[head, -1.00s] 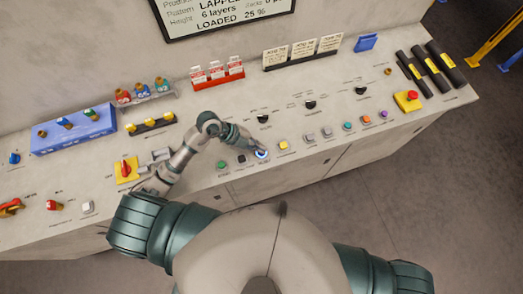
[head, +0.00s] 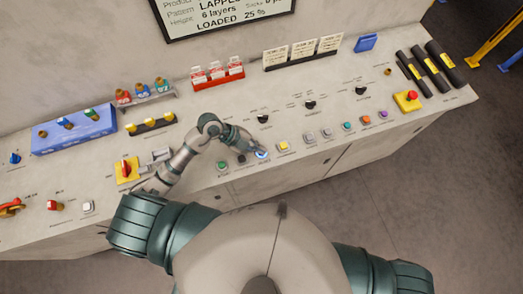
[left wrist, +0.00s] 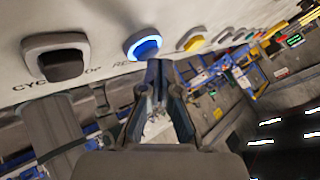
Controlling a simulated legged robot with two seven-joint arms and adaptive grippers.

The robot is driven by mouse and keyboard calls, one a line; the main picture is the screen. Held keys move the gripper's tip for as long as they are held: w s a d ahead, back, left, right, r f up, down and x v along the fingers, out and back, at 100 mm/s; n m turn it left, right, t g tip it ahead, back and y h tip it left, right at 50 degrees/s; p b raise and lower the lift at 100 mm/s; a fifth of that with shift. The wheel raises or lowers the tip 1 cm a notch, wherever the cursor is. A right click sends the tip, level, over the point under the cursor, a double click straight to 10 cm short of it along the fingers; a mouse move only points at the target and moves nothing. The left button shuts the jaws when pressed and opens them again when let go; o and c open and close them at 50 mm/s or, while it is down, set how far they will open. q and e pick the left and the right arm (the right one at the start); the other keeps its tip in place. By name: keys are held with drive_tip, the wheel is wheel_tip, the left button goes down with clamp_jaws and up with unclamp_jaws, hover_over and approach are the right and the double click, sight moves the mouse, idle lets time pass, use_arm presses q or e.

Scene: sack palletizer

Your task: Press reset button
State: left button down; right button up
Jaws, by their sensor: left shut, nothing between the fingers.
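The reset button (head: 262,155) is a round button with a lit blue ring, in the front row of the console. In the left wrist view, the lit button (left wrist: 143,47) sits in a grey housing, with a partly hidden label starting "RE" beside it. My left gripper (head: 257,148) is at the button in the head view, its fingertips partly over it. In the left wrist view the fingertips (left wrist: 158,66) are together, empty, just beside the lit ring; I cannot tell whether they touch it. My right gripper is not in view.
A black button (head: 241,159) and a green button (head: 222,166) lie left of the reset button, and a yellow button (head: 283,146) lies right. A red emergency stop (head: 408,101) on a yellow base is at the right end. Selector knobs stand behind the row.

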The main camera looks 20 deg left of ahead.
use_arm(q)
drive_tip(key=shift+f, duration=0.45)
idle(0.4)
drive_tip(key=shift+r, duration=0.15)
drive_tip(key=shift+r+p, duration=0.75)
drive_tip(key=shift+p, duration=0.25)
wheel_tip(320, 180, up, 5)
drive_tip(key=p, duration=0.5)
drive_tip(key=shift+r+p, duration=0.1)
drive_tip(key=shift+p, duration=0.2)
idle(0.4)
